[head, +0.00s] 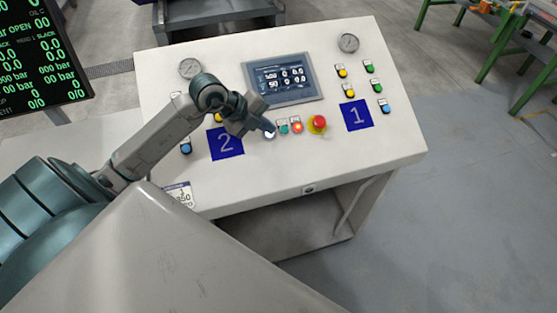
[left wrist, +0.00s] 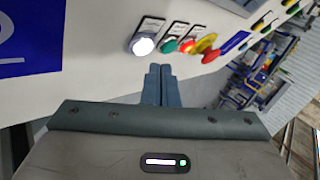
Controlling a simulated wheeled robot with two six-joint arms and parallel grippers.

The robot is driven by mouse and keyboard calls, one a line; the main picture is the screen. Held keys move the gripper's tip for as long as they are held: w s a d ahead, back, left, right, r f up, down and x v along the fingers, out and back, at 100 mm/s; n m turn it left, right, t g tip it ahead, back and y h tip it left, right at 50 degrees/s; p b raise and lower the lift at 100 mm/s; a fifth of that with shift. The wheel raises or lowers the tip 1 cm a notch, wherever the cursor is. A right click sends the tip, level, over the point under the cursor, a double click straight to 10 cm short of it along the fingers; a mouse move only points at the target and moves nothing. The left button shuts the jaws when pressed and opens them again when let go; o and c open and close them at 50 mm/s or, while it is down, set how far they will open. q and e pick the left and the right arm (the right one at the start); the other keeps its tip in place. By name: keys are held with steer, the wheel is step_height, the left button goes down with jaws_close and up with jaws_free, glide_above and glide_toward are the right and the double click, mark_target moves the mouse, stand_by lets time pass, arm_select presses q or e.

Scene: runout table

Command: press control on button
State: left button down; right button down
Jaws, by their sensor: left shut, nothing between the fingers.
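The control panel (head: 290,165) is a pale sloped desk in the middle of the head view. A white lit button (head: 269,135) sits at the left end of its central row. It also shows in the left wrist view (left wrist: 143,46), glowing, with a label plate above it. Right of it are a green button (head: 283,128) and a red-orange button (head: 297,127). My left gripper (head: 268,128) is shut and empty, its tips close to the white button. In the left wrist view the tips are below and slightly right of that button; I cannot tell whether they touch the panel.
A red emergency stop (head: 317,122) on yellow stands right of the row. A screen (head: 283,79), blue plates marked 2 (head: 225,144) and 1 (head: 356,115), and two gauges share the panel. A green-legged bench (head: 490,50) is at back right. Floor at right is clear.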

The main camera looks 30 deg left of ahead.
arm_select(q)
steer(key=r+p, duration=0.1)
steer(key=s+d+r+p, duration=0.1)
steer(key=r+p, duration=0.1)
steer(key=d+r+p, duration=0.1)
steer(key=r, duration=0.1)
steer(key=shift+s+r, duration=0.2)
steer(key=shift+s, duration=0.1)
stand_by(1.0)
